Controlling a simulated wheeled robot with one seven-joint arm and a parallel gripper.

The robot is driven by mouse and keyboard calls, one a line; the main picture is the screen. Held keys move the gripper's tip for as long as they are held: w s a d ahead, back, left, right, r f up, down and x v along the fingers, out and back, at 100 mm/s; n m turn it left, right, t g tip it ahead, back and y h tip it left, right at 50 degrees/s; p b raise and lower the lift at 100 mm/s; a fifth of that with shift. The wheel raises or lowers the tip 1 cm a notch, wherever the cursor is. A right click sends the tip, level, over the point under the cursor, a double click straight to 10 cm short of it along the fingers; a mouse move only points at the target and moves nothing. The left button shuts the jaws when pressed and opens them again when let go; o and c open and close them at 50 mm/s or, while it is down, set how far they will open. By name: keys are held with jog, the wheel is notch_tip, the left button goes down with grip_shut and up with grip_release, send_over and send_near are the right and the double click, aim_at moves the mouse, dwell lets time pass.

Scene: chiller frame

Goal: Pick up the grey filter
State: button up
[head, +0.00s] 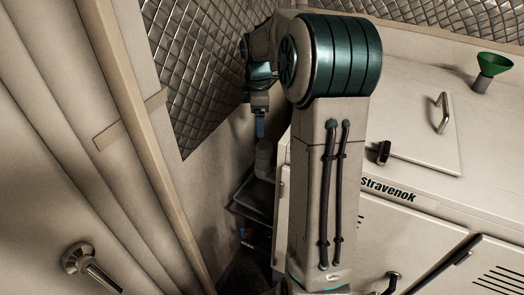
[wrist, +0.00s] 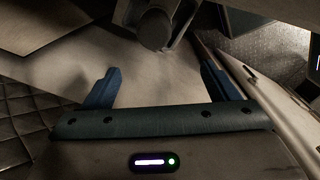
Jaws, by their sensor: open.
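A pale grey, rounded object (head: 265,160), which looks like the grey filter, stands just below my gripper (head: 260,136) in the head view. My arm hides part of its right side. In the wrist view, a dark grey rounded piece (wrist: 154,30) shows at the top centre, beyond the fingertips; I cannot tell for sure that it is the same filter. My gripper (wrist: 160,70) is open, its two blue fingers wide apart with nothing between them.
The object stands over a dark tray (head: 250,204) in a narrow gap between the wall and the white chiller cabinet marked Stravenok (head: 420,165). A door handle (head: 92,270) is at the lower left.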

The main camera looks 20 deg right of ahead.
aim_at(264, 144)
jog(key=shift+n, duration=0.4)
jog(key=f, duration=0.3)
jog(key=d+f, duration=0.1)
jog(key=f, duration=0.2)
jog(key=w+f, duration=0.1)
jog(key=f, duration=0.2)
jog(key=shift+d+f, duration=0.2)
jog(key=shift+d, duration=0.05)
jog(key=f, duration=0.4)
jog(key=shift+s+d+f, duration=0.1)
jog(key=shift+s+d, duration=0.15)
jog(key=shift+s, duration=0.05)
jog(key=shift+f, duration=0.5)
jog(key=c, duration=1.3)
